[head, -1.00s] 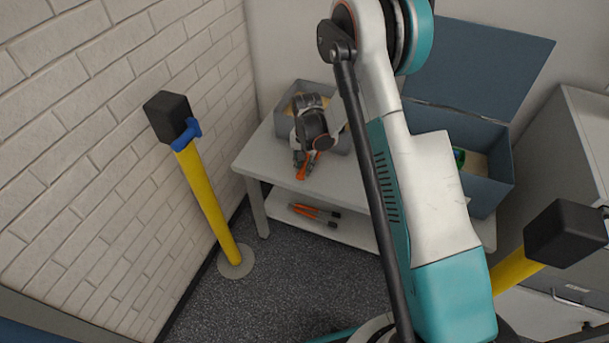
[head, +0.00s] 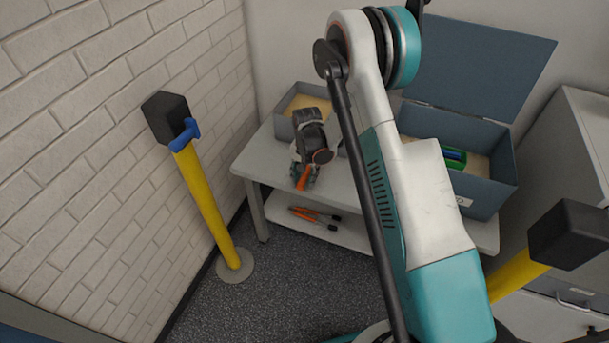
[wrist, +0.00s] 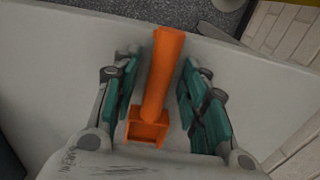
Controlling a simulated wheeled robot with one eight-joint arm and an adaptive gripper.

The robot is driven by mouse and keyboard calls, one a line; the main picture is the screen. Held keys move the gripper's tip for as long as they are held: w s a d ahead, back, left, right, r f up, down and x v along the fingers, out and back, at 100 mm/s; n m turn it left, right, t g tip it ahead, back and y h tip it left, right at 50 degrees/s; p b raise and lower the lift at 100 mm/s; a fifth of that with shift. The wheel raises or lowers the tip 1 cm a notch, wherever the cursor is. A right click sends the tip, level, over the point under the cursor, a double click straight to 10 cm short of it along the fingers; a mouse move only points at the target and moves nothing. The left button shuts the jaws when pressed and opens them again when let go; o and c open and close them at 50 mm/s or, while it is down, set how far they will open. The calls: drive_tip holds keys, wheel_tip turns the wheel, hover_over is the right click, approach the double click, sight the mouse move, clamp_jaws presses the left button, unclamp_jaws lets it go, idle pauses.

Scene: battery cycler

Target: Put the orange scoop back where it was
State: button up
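The orange scoop (wrist: 156,85) lies between the spread fingers of my gripper (wrist: 158,100) in the wrist view, over the pale table top (wrist: 70,40). Gaps show on both sides, so the fingers do not appear to grip it. Its square scoop end is nearest the wrist and its handle points away. In the head view my gripper (head: 305,176) is over the left part of the table, with part of the orange scoop (head: 303,179) showing. My wrist hides the rest of it.
A grey bin (head: 283,127) stands behind my gripper. A larger grey-blue box (head: 485,194) with a raised lid holds a green and blue item (head: 454,157). Orange-handled tools (head: 315,215) lie on the lower shelf. Yellow posts (head: 207,205) stand left and right.

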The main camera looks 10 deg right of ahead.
drive_tip(key=s+d+r+n+t+p, duration=0.15)
drive_tip(key=s+r, duration=0.45)
drive_tip(key=r, duration=1.2)
drive_tip(key=s+r+n+t+p, duration=0.25)
drive_tip(key=s+r, duration=0.25)
drive_tip(key=r, duration=1.2)
drive_tip(key=s+r+n+t, duration=0.1)
drive_tip(key=s+r, duration=0.2)
drive_tip(key=s, duration=0.6)
drive_tip(key=s+r+n+t, duration=0.1)
drive_tip(key=s+r+n, duration=0.1)
drive_tip(key=s, duration=0.8)
drive_tip(key=shift+s+d+r+t, duration=0.3)
drive_tip(key=shift+d+r+t, duration=0.1)
drive_tip(key=shift+r, duration=0.2)
